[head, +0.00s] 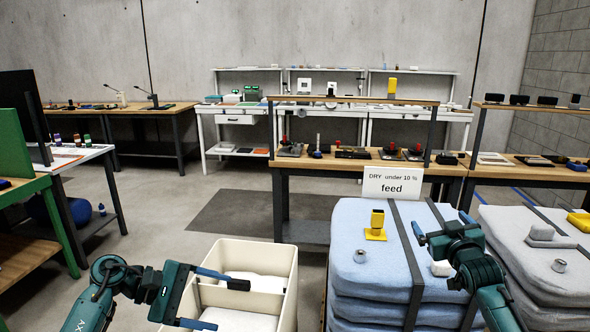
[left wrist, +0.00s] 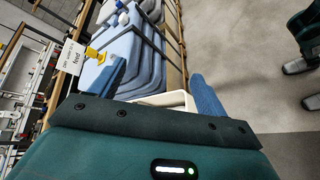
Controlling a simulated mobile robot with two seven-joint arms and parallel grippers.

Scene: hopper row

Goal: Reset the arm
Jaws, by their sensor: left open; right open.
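My left gripper (head: 218,300) is open and empty over the cream bin (head: 290,290) at the bottom centre of the head view. In the left wrist view, the two blue fingers of this gripper (left wrist: 155,88) are spread apart with nothing between them. Part of the cream bin (left wrist: 172,99) shows between and behind the fingers. My right gripper (head: 442,226) is open and empty above the stack of blue sacks (head: 350,265), near a small white object (head: 441,268). Whether it touches anything cannot be told.
A yellow part (head: 376,225) and a small metal cylinder (head: 360,256) stand on the blue sacks. A "DRY under 10 % feed" sign (head: 393,183) stands behind. Grey sacks (head: 520,265) are at right, a wooden bench (head: 345,163) behind, a green-framed table (head: 30,185) at left. Floor between is clear.

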